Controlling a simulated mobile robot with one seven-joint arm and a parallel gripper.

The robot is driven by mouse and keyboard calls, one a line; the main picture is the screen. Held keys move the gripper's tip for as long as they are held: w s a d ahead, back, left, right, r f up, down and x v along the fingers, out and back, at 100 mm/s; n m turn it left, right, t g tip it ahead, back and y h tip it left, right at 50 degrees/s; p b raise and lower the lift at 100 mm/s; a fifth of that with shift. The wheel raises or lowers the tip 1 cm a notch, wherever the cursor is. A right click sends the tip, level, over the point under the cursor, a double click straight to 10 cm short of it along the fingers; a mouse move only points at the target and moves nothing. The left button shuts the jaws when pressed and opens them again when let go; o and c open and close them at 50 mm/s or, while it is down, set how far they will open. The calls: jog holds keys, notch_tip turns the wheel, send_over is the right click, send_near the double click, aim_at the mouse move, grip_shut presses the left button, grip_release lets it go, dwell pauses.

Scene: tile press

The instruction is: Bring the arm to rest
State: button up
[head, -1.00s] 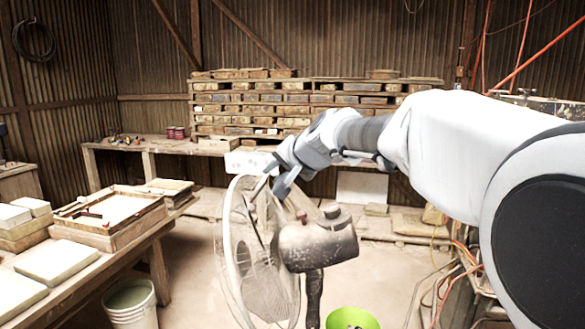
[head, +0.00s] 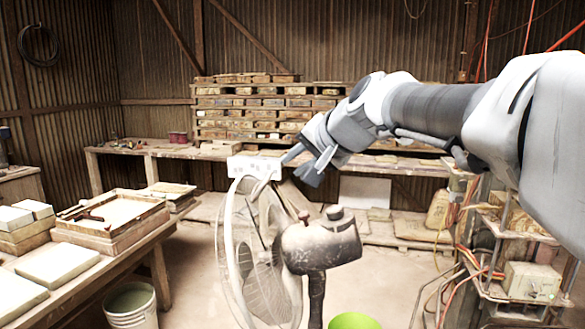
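My arm reaches in from the right of the head view, its forearm raised across the upper right. My gripper (head: 299,167) points down and to the left, its two fingers apart, with nothing visible between them. It appears just right of the white box (head: 253,167) on top of a dusty pedestal fan (head: 262,255). I cannot tell the exact depth between the fingers and the fan.
The fan's motor housing (head: 322,243) stands below my gripper. A workbench with a wooden frame (head: 110,238) and pale slabs is at left, a white bucket (head: 131,305) beside it. Stacked boards (head: 265,105) stand at the back. A green bucket (head: 353,321) is in front; cabled equipment (head: 520,270) is at right.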

jog(key=s+d+f+n+g+h, duration=0.1)
jog(key=s+d+f+h, duration=0.1)
jog(key=s+d+f, duration=0.2)
jog(key=s+d+f+n+g+h, duration=0.2)
jog(key=s+d+f, duration=0.2)
jog(key=s+f, duration=0.6)
jog(key=s+d+f+n+g+h, duration=0.1)
jog(key=s+d+f, duration=0.4)
jog(key=s, duration=0.9)
notch_tip(320, 180, down, 2)
jog(key=shift+f+n+g+h, duration=0.1)
jog(key=shift+n+g+h, duration=0.3)
jog(key=shift+n, duration=0.1)
